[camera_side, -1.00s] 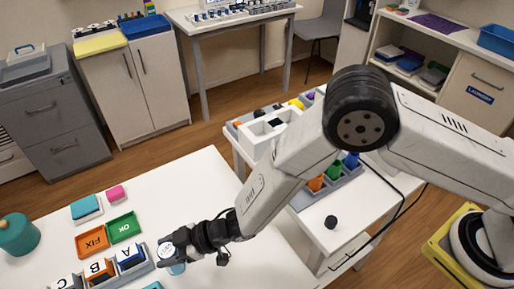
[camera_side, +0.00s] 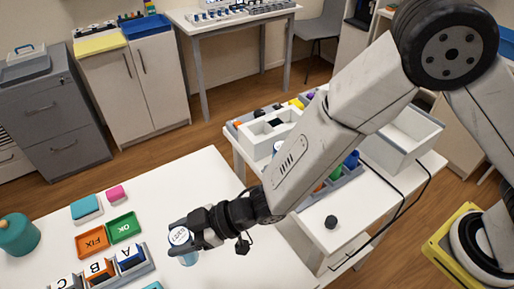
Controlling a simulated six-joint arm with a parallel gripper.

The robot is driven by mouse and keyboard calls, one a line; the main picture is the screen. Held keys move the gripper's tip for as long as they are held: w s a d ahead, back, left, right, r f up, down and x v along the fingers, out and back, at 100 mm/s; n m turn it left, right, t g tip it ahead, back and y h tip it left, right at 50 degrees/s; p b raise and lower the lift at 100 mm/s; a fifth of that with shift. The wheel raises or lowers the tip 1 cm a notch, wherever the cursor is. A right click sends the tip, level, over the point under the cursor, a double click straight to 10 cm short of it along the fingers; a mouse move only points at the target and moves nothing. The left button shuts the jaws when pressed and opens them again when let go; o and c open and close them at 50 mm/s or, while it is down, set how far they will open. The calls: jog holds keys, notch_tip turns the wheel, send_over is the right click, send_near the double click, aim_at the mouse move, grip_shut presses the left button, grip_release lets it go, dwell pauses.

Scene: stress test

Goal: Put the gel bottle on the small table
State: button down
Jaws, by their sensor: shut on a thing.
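My gripper (camera_side: 190,243) is shut on a small bottle with a round white top and a pale blue, clear body (camera_side: 188,259), which appears to be the gel bottle. The fingers hide part of it. It is at the right part of the big white table (camera_side: 190,181); I cannot tell how far above the top it is. The small white table (camera_side: 318,236) stands to the right, behind my gripper, with my forearm crossing over it.
The small table carries a white divided box (camera_side: 262,130), a grey tray of coloured items (camera_side: 345,180), an open white bin (camera_side: 405,140), a black knob (camera_side: 331,222) and a black cable. The big table holds orange FIX (camera_side: 91,243) and green OK (camera_side: 123,228) trays and lettered blocks (camera_side: 98,269).

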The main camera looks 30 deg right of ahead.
jog(key=s+d+r, duration=0.4)
jog(key=s+d, duration=0.2)
jog(key=shift+s, duration=0.2)
dwell(0.6)
jog(key=w+d+r+m+t+h, duration=0.2)
jog(key=w+d+r+m+t, duration=0.1)
jog(key=w+d, duration=0.55)
jog(key=w+d+r+m+t+h, duration=0.1)
jog(key=w+d+r+m+h, duration=0.1)
jog(key=d, duration=0.7)
jog(key=w+d+r+m+t+h, duration=0.2)
jog(key=w+d+r, duration=0.1)
jog(key=d, duration=0.7)
jog(key=w+d+r+m+t+h, duration=0.1)
jog(key=w+d+r+m+h, duration=0.1)
jog(key=d, duration=0.7)
jog(key=shift+w+d+r+m+h, duration=0.3)
jog(key=shift+w+r+m, duration=0.2)
jog(key=shift+w+r, duration=0.4)
jog(key=shift+w+f+t, duration=0.15)
jog(key=shift+t, duration=0.15)
jog(key=w+d+f+m+h, duration=0.3)
jog(key=w+d+f+h, duration=0.1)
jog(key=w+d+f, duration=0.3)
jog(key=shift+w+d+f+t, duration=0.3)
jog(key=shift+d+f, duration=0.2)
jog(key=shift+f, duration=0.2)
